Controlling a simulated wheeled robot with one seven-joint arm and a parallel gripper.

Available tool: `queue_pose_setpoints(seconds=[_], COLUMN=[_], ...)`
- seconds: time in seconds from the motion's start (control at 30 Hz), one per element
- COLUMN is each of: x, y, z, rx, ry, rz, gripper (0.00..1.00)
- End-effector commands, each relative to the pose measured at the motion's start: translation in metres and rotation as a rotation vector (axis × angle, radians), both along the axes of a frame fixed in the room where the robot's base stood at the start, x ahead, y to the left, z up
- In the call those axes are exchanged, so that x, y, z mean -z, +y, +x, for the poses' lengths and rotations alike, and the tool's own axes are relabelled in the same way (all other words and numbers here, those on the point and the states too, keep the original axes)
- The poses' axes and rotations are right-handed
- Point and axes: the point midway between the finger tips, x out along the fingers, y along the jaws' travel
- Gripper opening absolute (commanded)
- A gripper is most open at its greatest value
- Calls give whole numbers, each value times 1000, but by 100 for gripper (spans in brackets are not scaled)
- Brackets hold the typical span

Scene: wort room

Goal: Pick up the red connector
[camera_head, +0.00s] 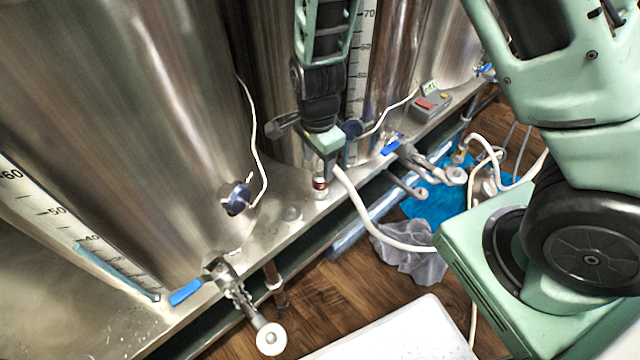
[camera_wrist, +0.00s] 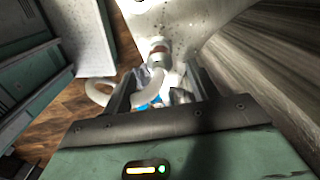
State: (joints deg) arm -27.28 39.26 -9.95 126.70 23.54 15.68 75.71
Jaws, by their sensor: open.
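The red connector (camera_head: 320,184) is a small upright piece with a red band and pale parts. It is on the steel ledge at the foot of the tanks in the head view. In the wrist view, a piece with a reddish-brown band (camera_wrist: 157,56), which looks like it, shows beyond the fingers, near the middle. My gripper (camera_head: 324,172) points down just above it, fingers apart. In the wrist view my gripper (camera_wrist: 160,88) has nothing clearly held between its fingers. The fingers partly hide the connector's top, so I cannot tell whether they touch it.
Steel tanks (camera_head: 130,110) stand close behind. Valves with blue handles (camera_head: 186,292) stick out from the ledge. A white hose (camera_head: 372,222) runs right from beside my gripper. A grey box with a red button (camera_head: 431,103) sits farther along. Wooden floor (camera_head: 345,295) lies in front.

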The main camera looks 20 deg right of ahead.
Motion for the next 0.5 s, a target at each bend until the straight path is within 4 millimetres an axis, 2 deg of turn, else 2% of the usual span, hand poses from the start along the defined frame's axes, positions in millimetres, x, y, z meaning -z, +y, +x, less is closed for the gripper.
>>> queue_pose_setpoints(seconds=[0.03,0.27,0.5], x=[7,18,53], y=[0,0,-1], z=[0,-1,-2], rx=[0,-1,-1], ry=[2,1,3], rz=[1,1,0], gripper=[58,58,58])
